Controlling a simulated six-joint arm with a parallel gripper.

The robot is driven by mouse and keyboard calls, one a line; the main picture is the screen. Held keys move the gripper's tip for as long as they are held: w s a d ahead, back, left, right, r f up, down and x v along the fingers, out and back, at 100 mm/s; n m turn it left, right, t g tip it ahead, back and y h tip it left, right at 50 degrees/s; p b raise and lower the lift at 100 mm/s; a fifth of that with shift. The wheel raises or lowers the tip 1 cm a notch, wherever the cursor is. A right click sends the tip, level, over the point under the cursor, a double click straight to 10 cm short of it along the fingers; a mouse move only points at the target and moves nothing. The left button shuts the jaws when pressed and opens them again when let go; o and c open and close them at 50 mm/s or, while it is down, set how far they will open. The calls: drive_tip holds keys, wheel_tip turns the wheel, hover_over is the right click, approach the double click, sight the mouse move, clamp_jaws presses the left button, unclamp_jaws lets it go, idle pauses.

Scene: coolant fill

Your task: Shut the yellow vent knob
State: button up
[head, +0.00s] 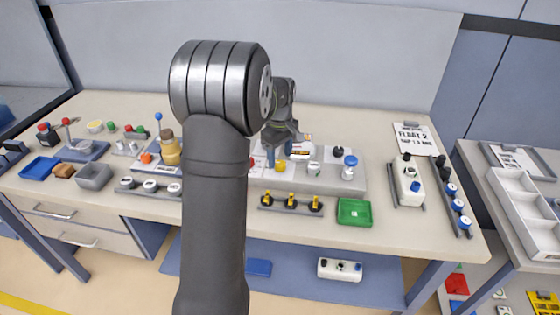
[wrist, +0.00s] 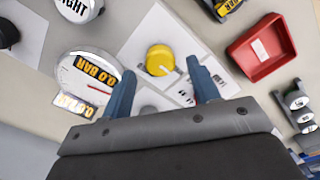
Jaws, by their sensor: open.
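The yellow vent knob (head: 280,166) sits on the light grey panel at the middle of the bench, just below my gripper in the head view. In the wrist view the round yellow knob (wrist: 160,60) lies on a white printed card, between the lines of my two blue fingertips. My gripper (wrist: 161,68) is open, with a finger to each side of the knob and nothing held. In the head view my gripper (head: 280,154) points down over the panel. I cannot tell whether the fingertips are at the knob's height or touch it.
A white gauge reading 0.0 BAR (wrist: 85,78) is close to the left finger. A red tray (wrist: 262,50) lies to the right. In the head view a blue-topped knob (head: 350,162) and a green tray (head: 354,212) are to the right. My arm hides part of the bench.

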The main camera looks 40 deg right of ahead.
sight(280, 166)
drive_tip(key=shift+f, duration=1.4)
drive_tip(key=c, duration=1)
